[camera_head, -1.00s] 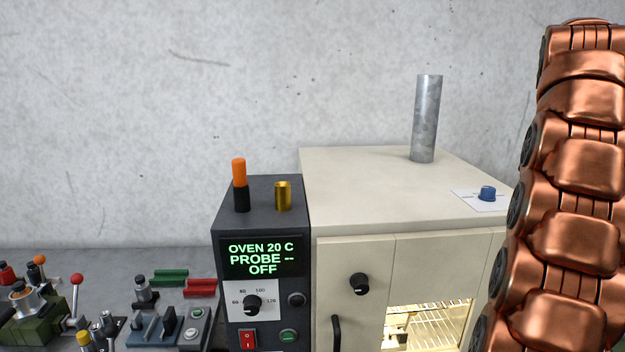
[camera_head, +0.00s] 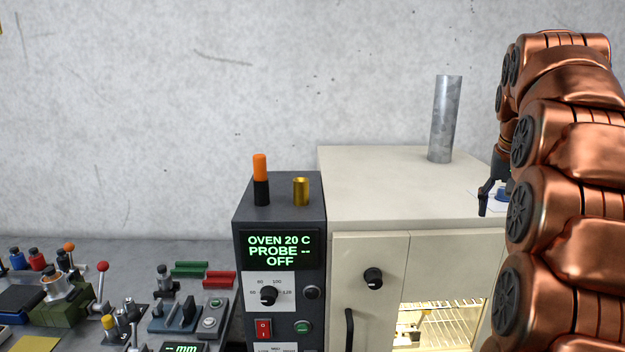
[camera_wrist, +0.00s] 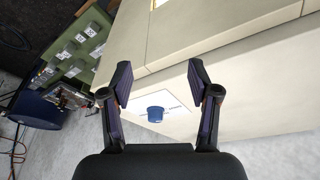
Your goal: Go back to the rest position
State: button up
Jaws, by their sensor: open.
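My gripper (camera_head: 493,198) is at the right end of the oven top, partly hidden by my copper arm in the head view. In the wrist view my gripper (camera_wrist: 160,88) has its two dark fingers spread apart with nothing held between them. A blue knobbed piece (camera_wrist: 155,114) sits on a white label card on the oven top, seen between and beyond the fingers. In the head view the blue piece (camera_head: 503,193) is mostly hidden behind my gripper and arm. The cream oven (camera_head: 370,190) has a lit window in front.
A grey metal pipe (camera_head: 444,120) rises from the oven top. The dark control box (camera_head: 279,215) carries an orange-black handle (camera_head: 260,180) and a brass cylinder (camera_head: 301,191). Several small fixtures crowd the bench at left. The wrist view shows a green panel (camera_wrist: 75,48) and a blue drum (camera_wrist: 40,108).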

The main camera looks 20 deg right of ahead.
jog(key=s+a+f+n+y, duration=0.1)
jog(key=a+f+n, duration=0.1)
jog(key=a+f, duration=0.35)
jog(key=s+a+f+n+g, duration=0.1)
jog(key=s+a+f, duration=0.1)
jog(key=a, duration=0.6)
jog(key=s+a+f+n+y, duration=0.1)
jog(key=a+f+n, duration=0.1)
jog(key=a+f, duration=0.35)
jog(key=s+a+f+n+g, duration=0.1)
jog(key=s+a+f+n, duration=0.1)
jog(key=s+a+f, duration=0.4)
jog(key=s+a+f+n+g, duration=0.1)
jog(key=s+a+f, duration=0.5)
jog(key=s, duration=0.6)
jog(key=shift+s+a+f+n+g, duration=0.2)
jog(key=shift+a+n+g, duration=0.25)
jog(key=shift+a, duration=0.8)
jog(key=shift+r, duration=0.1)
